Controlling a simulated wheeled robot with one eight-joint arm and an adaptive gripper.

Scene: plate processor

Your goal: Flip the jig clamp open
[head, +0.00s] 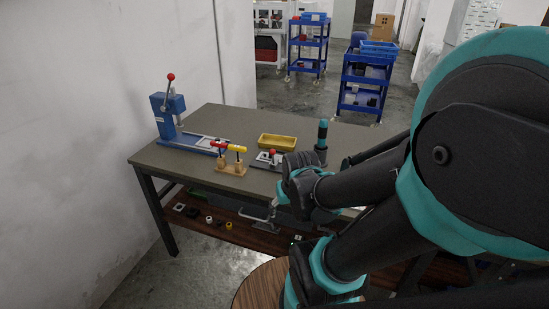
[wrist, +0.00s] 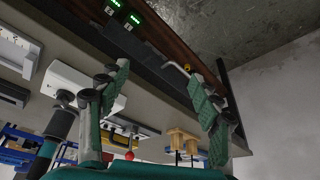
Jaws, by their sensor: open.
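The jig (head: 262,162) sits near the front edge of the table, and its clamp has a red ball knob (head: 272,152). Part of the jig is hidden behind my arm in the head view. In the wrist view, which is upside down, the red knob (wrist: 129,155) shows beyond the table edge, between my fingers. My gripper (wrist: 160,98) is open and empty, its green finger pads wide apart.
A wooden holder (head: 232,168) with red and yellow handles stands left of the jig. A yellow bin (head: 277,142) lies behind it, and a teal-topped post (head: 322,135) stands to the right. A blue press (head: 168,115) stands at the far left. The lower shelf (head: 250,232) holds small parts.

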